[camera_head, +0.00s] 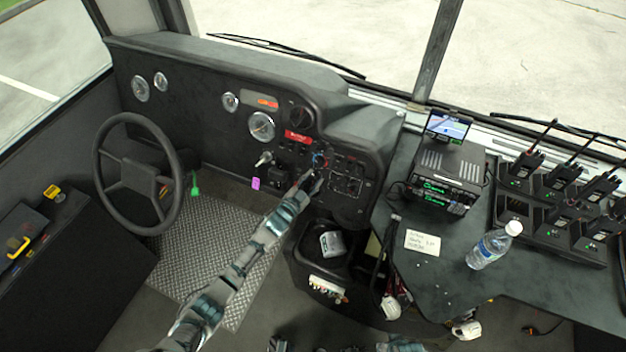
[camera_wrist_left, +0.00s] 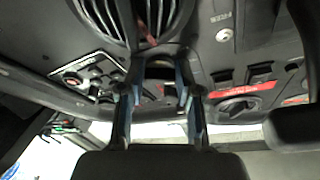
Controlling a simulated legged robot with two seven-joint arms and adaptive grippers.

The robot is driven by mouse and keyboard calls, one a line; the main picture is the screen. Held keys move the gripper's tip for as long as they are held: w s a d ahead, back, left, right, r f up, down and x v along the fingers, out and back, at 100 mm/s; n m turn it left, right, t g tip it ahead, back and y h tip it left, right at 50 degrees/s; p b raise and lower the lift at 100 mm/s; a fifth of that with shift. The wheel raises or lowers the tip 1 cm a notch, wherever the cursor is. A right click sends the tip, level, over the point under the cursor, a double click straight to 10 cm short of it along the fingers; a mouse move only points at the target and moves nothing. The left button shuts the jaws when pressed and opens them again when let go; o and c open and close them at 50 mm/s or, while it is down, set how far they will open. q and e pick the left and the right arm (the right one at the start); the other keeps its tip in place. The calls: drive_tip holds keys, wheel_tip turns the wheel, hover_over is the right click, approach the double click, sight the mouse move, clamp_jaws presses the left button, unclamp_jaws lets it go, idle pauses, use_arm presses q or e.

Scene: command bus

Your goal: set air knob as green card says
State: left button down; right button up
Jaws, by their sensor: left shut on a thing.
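My left gripper (camera_head: 312,182) reaches to the dash control panel (camera_head: 345,185) right of the steering wheel. In the left wrist view its two blue-edged fingers (camera_wrist_left: 160,98) stand either side of a small dark part on the panel, which looks like a knob and is mostly hidden. Its pointer and markings cannot be read. A dial with blue and red marks (camera_head: 319,160) sits just above the gripper. A green tag (camera_head: 195,188) hangs beside the steering wheel; no writing shows on it. I cannot tell if it is the green card.
The steering wheel (camera_head: 138,174) is at the left, with a purple tag (camera_head: 255,183) on the dash. At the right, the desk holds a radio stack (camera_head: 442,180), a pale note (camera_head: 422,242), a bottle (camera_head: 494,246) and several handheld radios. A dark round knob (camera_wrist_left: 238,105) is beside the fingers.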

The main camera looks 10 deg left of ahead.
use_arm(q)
drive_tip(key=shift+m, duration=0.3)
drive_tip(key=c, duration=0.8)
unclamp_jaws()
drive_tip(key=v, duration=1.2)
drive_tip(key=shift+a, duration=0.1)
